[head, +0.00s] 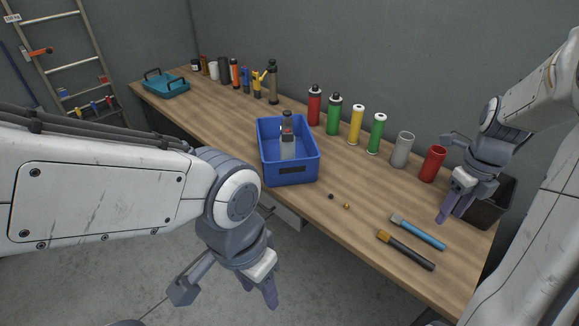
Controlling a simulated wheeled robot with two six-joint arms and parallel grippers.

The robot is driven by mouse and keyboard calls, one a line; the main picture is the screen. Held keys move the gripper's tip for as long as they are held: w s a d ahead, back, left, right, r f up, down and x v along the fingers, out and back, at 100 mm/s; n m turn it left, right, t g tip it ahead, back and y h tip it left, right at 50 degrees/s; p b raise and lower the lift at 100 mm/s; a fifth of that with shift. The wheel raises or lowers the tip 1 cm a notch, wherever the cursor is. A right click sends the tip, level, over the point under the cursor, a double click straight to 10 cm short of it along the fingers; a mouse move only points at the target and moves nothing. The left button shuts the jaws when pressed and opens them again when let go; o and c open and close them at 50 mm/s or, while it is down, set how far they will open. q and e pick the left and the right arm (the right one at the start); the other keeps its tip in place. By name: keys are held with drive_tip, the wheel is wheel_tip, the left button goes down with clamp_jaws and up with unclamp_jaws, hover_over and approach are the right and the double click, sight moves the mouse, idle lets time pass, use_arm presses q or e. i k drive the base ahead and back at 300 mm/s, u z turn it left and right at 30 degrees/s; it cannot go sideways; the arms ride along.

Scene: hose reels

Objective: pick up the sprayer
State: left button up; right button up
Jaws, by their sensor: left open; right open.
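A clear bottle with a dark top (287,145) stands upright in a blue crate (291,177) at the middle of the bench. A yellow item with a trigger-like top (258,84) stands in the back row. I cannot tell for certain which of these is the sprayer. My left gripper (259,289) is open and empty, pointing down over the floor in front of the bench, below and nearer than the crate. My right gripper (452,211) is open and appears empty at the bench's right end, in front of a black bin (488,203).
Several cans and bottles, including a red spray can (314,107) and a grey cylinder (402,150), line the wall side of the wooden bench (225,118). A blue-handled tool (418,232) and a black-handled brush (406,250) lie at front right. A teal tray (166,86) sits far left.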

sight(287, 140)
drive_tip(key=u, duration=0.7)
drive_tip(key=i, duration=0.35)
drive_tip(key=u, duration=0.7)
drive_tip(key=i, duration=1.2)
drive_tip(key=z, duration=0.95)
drive_tip(key=i, duration=0.3)
drive_tip(key=z, duration=0.25)
